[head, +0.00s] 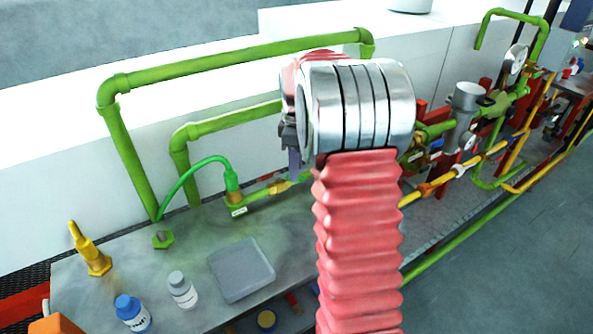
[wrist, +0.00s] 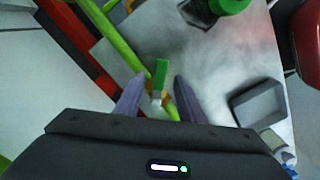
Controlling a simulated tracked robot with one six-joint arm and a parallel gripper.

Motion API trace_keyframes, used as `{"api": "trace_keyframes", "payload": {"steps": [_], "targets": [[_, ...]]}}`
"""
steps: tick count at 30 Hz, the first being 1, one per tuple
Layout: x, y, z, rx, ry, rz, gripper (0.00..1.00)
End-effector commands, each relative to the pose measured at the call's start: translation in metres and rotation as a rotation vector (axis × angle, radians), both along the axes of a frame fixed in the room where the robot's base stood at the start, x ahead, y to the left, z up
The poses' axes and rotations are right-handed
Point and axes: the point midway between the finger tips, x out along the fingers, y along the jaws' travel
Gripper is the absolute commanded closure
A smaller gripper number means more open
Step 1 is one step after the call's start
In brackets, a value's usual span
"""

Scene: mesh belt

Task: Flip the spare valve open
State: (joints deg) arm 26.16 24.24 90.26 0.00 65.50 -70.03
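In the wrist view a small valve with a green handle (wrist: 161,72) and a brass body (wrist: 167,97) sits on a thin green pipe. I take it for the spare valve, though no label on it is readable. My gripper (wrist: 160,78) is open, with one finger on each side of the handle. Gaps show between the fingers and the handle; I cannot tell their height above it. In the head view my red arm hides most of the gripper; one finger (head: 294,163) shows above the pipe, near a brass fitting (head: 278,187). The handle is not visible there.
A grey tray (head: 241,270), a white bottle (head: 182,290), a blue-capped bottle (head: 133,313) and a yellow fitting (head: 90,248) stand on the metal bench (head: 205,238). A green hose (head: 196,170) and large green pipes (head: 230,60) rise to the left and behind.

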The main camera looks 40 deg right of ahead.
Motion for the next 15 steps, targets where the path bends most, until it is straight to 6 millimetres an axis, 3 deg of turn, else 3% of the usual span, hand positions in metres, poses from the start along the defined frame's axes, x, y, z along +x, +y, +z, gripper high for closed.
{"api": "trace_keyframes", "payload": {"steps": [6,15], "targets": [[0.000,0.000,-0.018,0.001,0.001,0.000,0.64],[0.000,0.000,-0.019,0.000,0.000,0.001,0.64]]}}
